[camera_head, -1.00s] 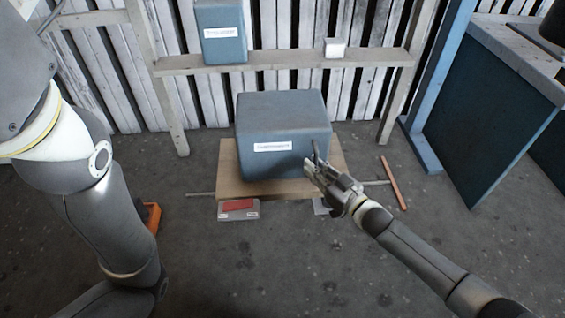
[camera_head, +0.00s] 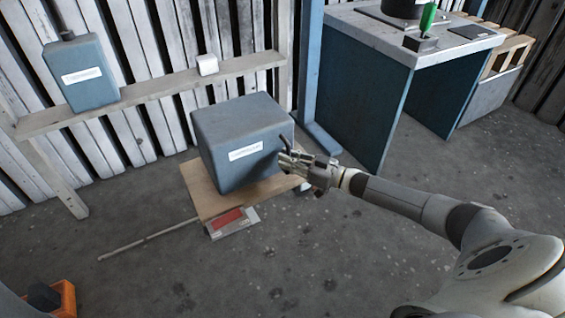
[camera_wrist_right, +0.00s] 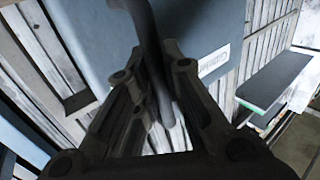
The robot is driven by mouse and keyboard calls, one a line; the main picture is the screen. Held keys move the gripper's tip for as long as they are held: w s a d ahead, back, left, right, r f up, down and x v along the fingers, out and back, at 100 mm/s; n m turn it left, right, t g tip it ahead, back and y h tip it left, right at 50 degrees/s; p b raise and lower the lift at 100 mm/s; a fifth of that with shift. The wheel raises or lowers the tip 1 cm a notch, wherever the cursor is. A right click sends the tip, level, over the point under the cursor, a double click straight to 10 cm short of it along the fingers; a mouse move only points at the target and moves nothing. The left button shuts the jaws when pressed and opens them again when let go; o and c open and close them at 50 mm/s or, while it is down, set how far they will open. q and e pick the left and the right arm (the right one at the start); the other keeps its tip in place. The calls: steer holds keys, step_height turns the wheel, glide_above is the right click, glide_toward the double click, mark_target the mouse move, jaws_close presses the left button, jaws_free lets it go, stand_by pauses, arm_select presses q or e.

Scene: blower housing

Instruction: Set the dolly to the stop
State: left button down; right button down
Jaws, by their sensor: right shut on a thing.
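A large blue-grey box housing (camera_head: 225,165) with a white label stands on a tan wooden board, the dolly (camera_head: 203,199). My right gripper (camera_head: 284,160) is at the housing's right side, shut on a dark curved handle. The handle also shows in the right wrist view (camera_wrist_right: 152,50), passing between the fingers, with the housing behind it. A thin rod (camera_head: 148,238) lies on the floor and runs left from the dolly. No stop shows clearly; the floor just right of the dolly is partly hidden by my right gripper. My left gripper is out of view.
A red-topped pale block (camera_head: 230,222) is at the dolly's front edge. A blue canister (camera_head: 80,74) and a white cube (camera_head: 207,65) are on the wall rail. A workbench (camera_head: 372,90) stands at right. An orange object (camera_head: 62,298) is at lower left. The front floor is clear.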

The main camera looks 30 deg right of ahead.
steer(key=shift+d+f, duration=0.1)
steer(key=shift+d, duration=0.2)
steer(key=c, duration=1.6)
jaws_free()
steer(key=shift+d, duration=0.1)
steer(key=shift+o, duration=0.6)
steer(key=v, duration=1.2)
